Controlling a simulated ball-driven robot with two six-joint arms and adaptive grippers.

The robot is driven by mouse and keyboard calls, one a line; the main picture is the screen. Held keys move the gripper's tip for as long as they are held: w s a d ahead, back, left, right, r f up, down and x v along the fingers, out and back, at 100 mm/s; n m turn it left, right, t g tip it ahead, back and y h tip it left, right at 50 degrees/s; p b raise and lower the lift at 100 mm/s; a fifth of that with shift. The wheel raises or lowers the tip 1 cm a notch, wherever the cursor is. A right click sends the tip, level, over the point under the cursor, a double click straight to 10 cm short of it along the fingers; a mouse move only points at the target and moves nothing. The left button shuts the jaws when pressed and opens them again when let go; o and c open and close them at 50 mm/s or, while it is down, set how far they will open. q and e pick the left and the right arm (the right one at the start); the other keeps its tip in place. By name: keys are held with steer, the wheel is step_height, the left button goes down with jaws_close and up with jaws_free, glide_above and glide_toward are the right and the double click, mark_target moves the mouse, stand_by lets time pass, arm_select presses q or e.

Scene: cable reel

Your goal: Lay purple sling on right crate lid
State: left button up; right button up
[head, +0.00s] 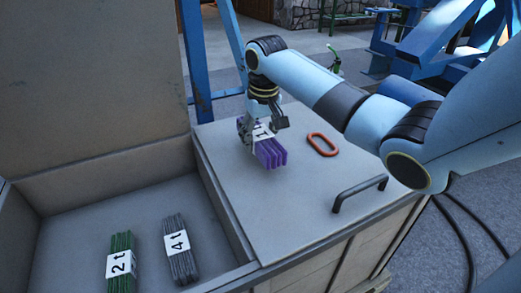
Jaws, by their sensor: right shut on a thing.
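The purple sling (273,154) is a folded bundle with a white label. It is at the left part of the right crate lid (285,205), low over or touching it; I cannot tell which. My right gripper (262,126) is shut on the sling from above and hides part of its far end. The lid is flat and grey, with a dark handle (360,192) near its right front edge. My left gripper is not in view.
An orange oval ring (322,145) lies on the lid, right of the sling. The open crate compartment at left holds a green sling (121,262) marked 2 t and a grey sling (180,250) marked 4 t. The lid's front middle is clear.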

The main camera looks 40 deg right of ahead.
mark_target(263, 136)
step_height(263, 136, down, 4)
steer(key=shift+r+b, duration=0.15)
steer(key=shift+b, duration=0.3)
steer(key=o, duration=1.4)
steer(key=r+p, duration=0.1)
steer(key=r, duration=0.2)
steer(key=s+r+p, duration=0.1)
steer(key=r, duration=0.3)
steer(key=r+p, duration=0.1)
steer(key=r, duration=0.3)
steer(key=shift+s+a+r, duration=0.2)
steer(key=shift+s+a, duration=0.05)
steer(key=shift+s, duration=0.1)
steer(key=shift+r, duration=0.25)
